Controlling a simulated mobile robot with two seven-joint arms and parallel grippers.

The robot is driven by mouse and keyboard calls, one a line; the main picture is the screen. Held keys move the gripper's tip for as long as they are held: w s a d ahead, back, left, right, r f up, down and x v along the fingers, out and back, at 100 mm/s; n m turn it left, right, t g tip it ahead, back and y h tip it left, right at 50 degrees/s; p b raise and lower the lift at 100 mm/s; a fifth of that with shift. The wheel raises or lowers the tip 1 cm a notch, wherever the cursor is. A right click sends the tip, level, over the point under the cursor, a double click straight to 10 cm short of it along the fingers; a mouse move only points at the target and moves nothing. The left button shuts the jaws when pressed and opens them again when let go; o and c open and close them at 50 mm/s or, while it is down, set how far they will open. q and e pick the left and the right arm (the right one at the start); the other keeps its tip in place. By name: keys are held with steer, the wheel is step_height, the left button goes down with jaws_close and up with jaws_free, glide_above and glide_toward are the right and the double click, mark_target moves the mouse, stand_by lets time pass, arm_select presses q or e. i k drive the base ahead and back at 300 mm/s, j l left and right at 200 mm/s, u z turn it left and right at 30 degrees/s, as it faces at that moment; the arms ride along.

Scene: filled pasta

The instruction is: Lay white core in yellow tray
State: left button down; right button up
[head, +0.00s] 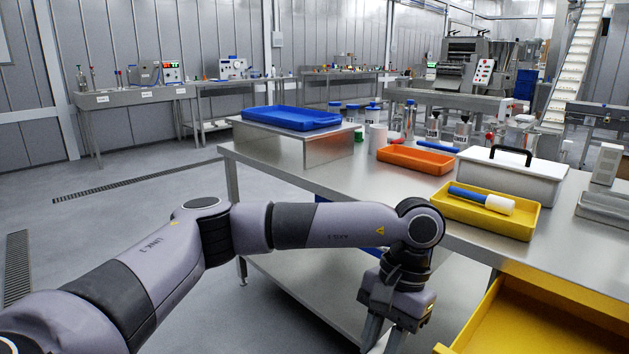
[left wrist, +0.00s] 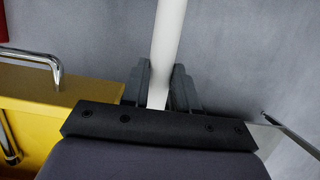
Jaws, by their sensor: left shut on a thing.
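My left gripper (head: 384,338) points down in front of the steel table, low in the head view. In the left wrist view the gripper (left wrist: 158,92) is shut on the white core (left wrist: 168,45), a slim white rod that runs up out of the picture. In the head view the core is mostly hidden or cut off by the bottom edge. The yellow tray (head: 447,213) sits on the table to the right of and above the gripper. A cylinder with a blue part (head: 467,194) and a white end (head: 500,204) lies in it. My right gripper is not in view.
A yellow open drawer or bin (head: 545,318) stands at the lower right, close to the gripper. An orange tray (head: 415,161), a white box with a black handle (head: 515,176) and a blue tray (head: 290,118) are on the table. The table's near left part (head: 300,180) is clear.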

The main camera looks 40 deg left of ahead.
mark_target(484, 208)
steer(key=i+j, duration=0.1)
steer(key=j, duration=0.5)
steer(key=i+j, duration=0.1)
steer(key=j, duration=0.55)
steer(key=i+j, duration=0.1)
steer(key=j, duration=0.5)
steer(key=z, duration=0.05)
